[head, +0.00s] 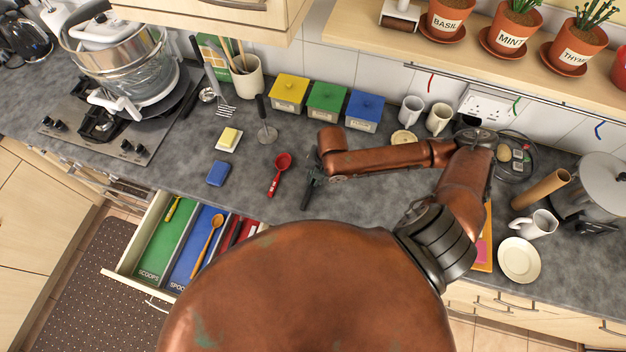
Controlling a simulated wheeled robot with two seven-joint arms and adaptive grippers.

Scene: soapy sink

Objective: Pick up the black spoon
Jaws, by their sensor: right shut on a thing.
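My right gripper (310,186) is over the worktop, just right of the red measuring scoop (279,174). It is shut on a thin dark thing, which I take to be the black spoon; dark fingers and dark thing blend together, so its outline is hard to make out. I cannot tell whether it touches the worktop. My left gripper is not in view.
An open drawer has a green scoops compartment (162,243), a blue spoons compartment holding a wooden spoon (208,243), and a red one partly hidden by my body. Coloured boxes (327,102) stand behind.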

